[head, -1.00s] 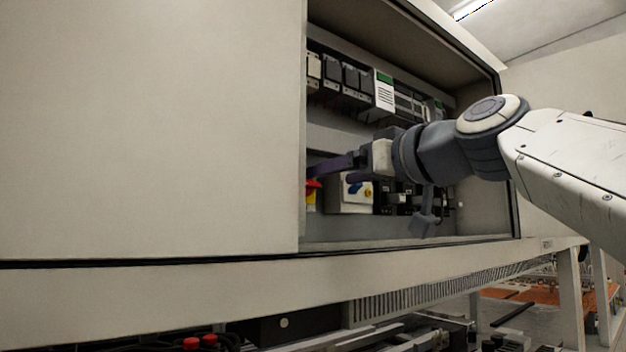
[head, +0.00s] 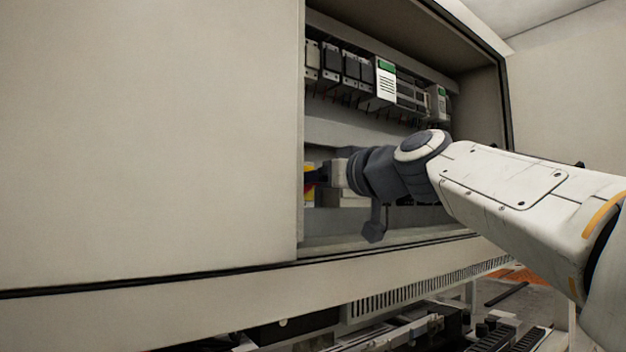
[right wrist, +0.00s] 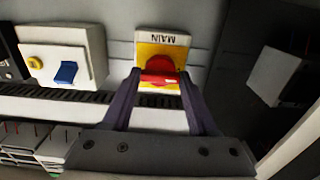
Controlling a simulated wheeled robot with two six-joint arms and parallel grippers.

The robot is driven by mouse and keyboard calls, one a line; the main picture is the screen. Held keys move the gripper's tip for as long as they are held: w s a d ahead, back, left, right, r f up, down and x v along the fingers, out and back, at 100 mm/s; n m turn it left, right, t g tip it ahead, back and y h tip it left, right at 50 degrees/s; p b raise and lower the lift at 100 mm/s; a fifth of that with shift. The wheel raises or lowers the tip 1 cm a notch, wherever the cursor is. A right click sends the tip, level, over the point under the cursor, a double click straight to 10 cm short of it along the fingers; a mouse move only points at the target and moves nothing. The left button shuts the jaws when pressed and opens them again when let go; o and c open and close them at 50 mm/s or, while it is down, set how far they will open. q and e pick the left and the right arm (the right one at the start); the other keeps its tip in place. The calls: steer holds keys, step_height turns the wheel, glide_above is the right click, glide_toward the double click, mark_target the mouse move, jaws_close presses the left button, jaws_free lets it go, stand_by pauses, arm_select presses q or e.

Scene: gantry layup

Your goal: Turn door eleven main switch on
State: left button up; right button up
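The main switch (right wrist: 162,78) is a red rotary knob on a yellow plate, under a white label reading MAIN that appears upside down in the right wrist view. In the head view a bit of its red and yellow (head: 309,186) shows at the edge of the cabinet opening. My right gripper (right wrist: 160,74) is inside the cabinet with its dark fingers apart, one on each side of the red knob. I cannot tell whether the fingertips touch it. In the head view the right gripper (head: 322,175) partly covers the switch. My left gripper is out of view.
A white box (right wrist: 65,55) with a yellow button and blue switch sits beside the main switch. A large pale panel (head: 150,130) borders the opening on the left. Modules (head: 350,72) line the upper rail. The cabinet's lower sill (head: 390,242) runs below my arm.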

steer(key=c, duration=0.5)
steer(key=shift+o, duration=0.2)
steer(key=shift+m, duration=0.3)
steer(key=m, duration=1.7)
steer(key=shift+w+d, duration=0.1)
steer(key=shift+d, duration=0.05)
steer(key=shift+m, duration=0.3)
steer(key=o, duration=1.4)
steer(key=shift+f, duration=0.1)
